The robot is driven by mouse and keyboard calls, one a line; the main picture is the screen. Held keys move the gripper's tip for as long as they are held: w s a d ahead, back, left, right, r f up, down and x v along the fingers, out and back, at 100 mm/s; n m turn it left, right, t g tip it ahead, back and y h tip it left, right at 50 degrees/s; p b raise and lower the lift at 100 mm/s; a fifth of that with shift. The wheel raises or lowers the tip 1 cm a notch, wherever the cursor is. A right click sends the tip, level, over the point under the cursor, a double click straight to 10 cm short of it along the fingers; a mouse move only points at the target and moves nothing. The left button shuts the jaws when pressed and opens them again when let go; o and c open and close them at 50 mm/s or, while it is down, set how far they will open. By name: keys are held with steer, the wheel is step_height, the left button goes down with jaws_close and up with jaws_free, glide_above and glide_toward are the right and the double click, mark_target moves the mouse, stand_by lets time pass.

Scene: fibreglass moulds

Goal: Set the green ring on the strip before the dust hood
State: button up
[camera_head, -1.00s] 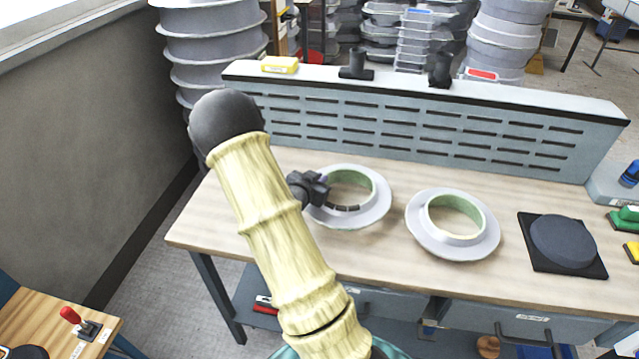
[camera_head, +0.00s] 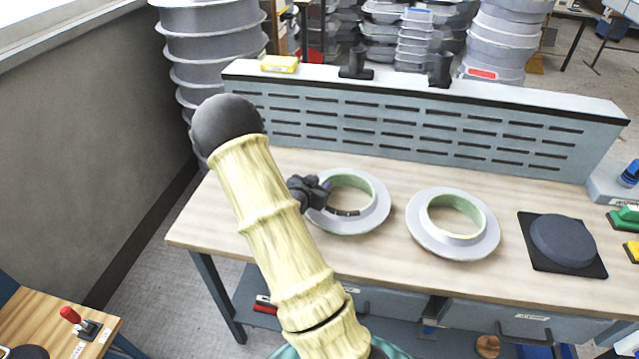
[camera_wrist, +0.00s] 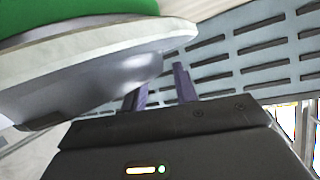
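A grey flanged ring with a pale green inside (camera_head: 375,212) is at my gripper (camera_head: 324,190), on the left of the bench. In the wrist view the ring (camera_wrist: 90,85) fills the upper left, its green part on top, with my gripper's purple fingers (camera_wrist: 160,88) at its edge. Whether the ring touches the bench cannot be told. A similar ring (camera_head: 480,236) with a green inside lies to its right. The slotted grey dust hood (camera_head: 400,130) runs along the back, with a bare wooden strip (camera_head: 400,180) before it.
A black round disc on a square pad (camera_head: 563,242) lies to the right on the bench (camera_head: 360,262). Green and yellow items (camera_head: 626,217) are at the right edge. A yellow box (camera_head: 280,64) and two black fittings (camera_head: 356,62) stand on the hood.

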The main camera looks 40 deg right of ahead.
steer(key=shift+s+a+r, duration=0.1)
steer(key=shift+a+r, duration=0.1)
steer(key=shift+a, duration=0.1)
steer(key=b+v, duration=0.1)
steer(key=v, duration=1)
steer(key=shift+s+a, duration=0.1)
steer(key=shift+a, duration=0.1)
steer(key=a+n+y, duration=0.7)
steer(key=a+y, duration=0.3)
steer(key=a, duration=0.4)
steer(key=s+a+r+n+g+y, duration=0.1)
steer(key=s+a+n, duration=0.1)
steer(key=s, duration=0.4)
steer(key=s+a+r+n+g+y, duration=0.1)
steer(key=s+a+r+n+g, duration=0.1)
steer(key=s+n, duration=0.3)
steer(key=shift+s+a, duration=0.45)
steer(key=shift+a, duration=0.2)
